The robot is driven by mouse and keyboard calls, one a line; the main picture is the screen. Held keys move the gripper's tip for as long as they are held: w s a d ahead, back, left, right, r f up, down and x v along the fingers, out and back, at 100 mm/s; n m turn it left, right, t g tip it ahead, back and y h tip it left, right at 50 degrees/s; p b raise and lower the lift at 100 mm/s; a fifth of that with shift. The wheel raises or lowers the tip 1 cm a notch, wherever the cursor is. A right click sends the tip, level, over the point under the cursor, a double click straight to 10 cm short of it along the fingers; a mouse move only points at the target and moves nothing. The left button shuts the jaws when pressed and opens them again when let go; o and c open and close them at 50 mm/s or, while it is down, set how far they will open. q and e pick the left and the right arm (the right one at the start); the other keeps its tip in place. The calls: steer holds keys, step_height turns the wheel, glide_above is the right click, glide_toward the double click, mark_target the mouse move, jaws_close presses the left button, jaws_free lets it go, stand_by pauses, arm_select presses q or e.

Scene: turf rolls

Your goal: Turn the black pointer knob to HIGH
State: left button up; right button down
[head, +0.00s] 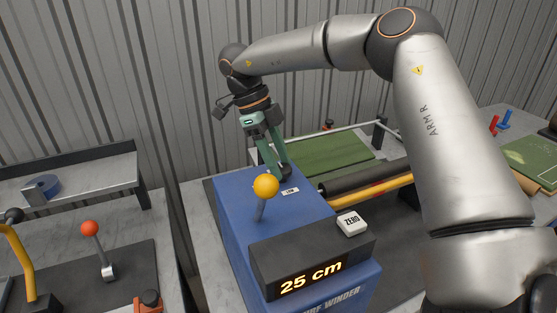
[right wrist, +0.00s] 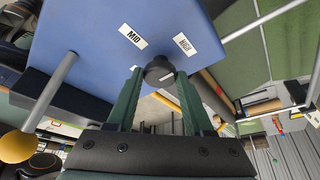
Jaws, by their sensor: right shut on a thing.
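The black pointer knob (right wrist: 160,70) sits on the blue top of the winder housing (head: 240,197). In the right wrist view my right gripper (right wrist: 160,75) has a green finger on either side of the knob and is shut on it. In the head view my right gripper (head: 281,171) reaches down to the knob, which is mostly hidden by the fingers. In the right wrist view a MID label (right wrist: 133,37) and a second label (right wrist: 185,45), too skewed to read surely, lie beyond the knob. I cannot tell which way the pointer faces. My left gripper is not in view.
A yellow ball lever (head: 265,187) stands on the housing near the knob. In front are a white ZERO button (head: 352,223) and a display (head: 312,278) reading 25 cm. A dark roller (head: 363,177) and green turf (head: 325,158) lie to the right. A red-ball lever (head: 90,230) stands left.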

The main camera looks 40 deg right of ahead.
steer(key=shift+c, duration=1.5)
jaws_free()
steer(key=shift+r, duration=0.1)
steer(key=p+v, duration=0.1)
steer(key=v, duration=0.6)
steer(key=shift+r, duration=0.15)
steer(key=shift+w, duration=0.1)
